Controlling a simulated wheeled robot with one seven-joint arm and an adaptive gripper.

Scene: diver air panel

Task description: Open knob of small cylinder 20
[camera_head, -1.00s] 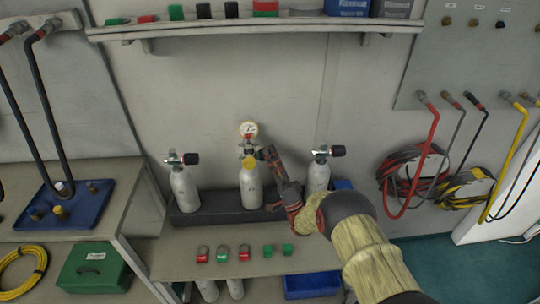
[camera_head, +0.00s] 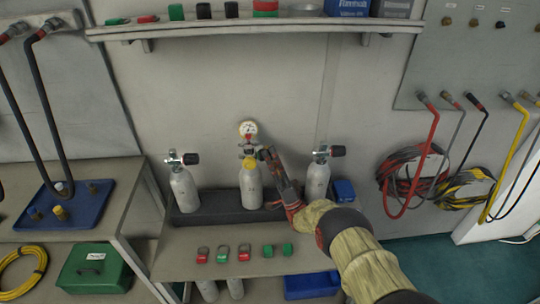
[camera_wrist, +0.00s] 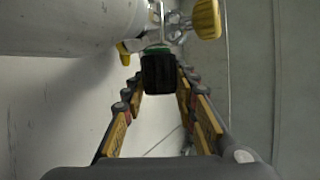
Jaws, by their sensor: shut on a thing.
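Three small pale grey cylinders stand in a row in a dark holder (camera_head: 221,209) on the bench. The middle cylinder (camera_head: 251,188) has a yellow fitting and a round gauge (camera_head: 248,129) on its valve. No number 20 is readable. My gripper (camera_head: 264,153) reaches in from the right to this valve. In the wrist view, a black knob with a green ring (camera_wrist: 159,73) sits between the fingertips of my gripper (camera_wrist: 158,84), which is shut on it. The cylinder body (camera_wrist: 65,25) and a yellow handwheel (camera_wrist: 206,19) show beside the knob. How far the knob is turned cannot be told.
The left cylinder (camera_head: 184,190) and right cylinder (camera_head: 318,180) flank the middle one; my arm passes close to the right one. A shelf (camera_head: 250,26) is above, and hoses (camera_head: 425,165) hang at right.

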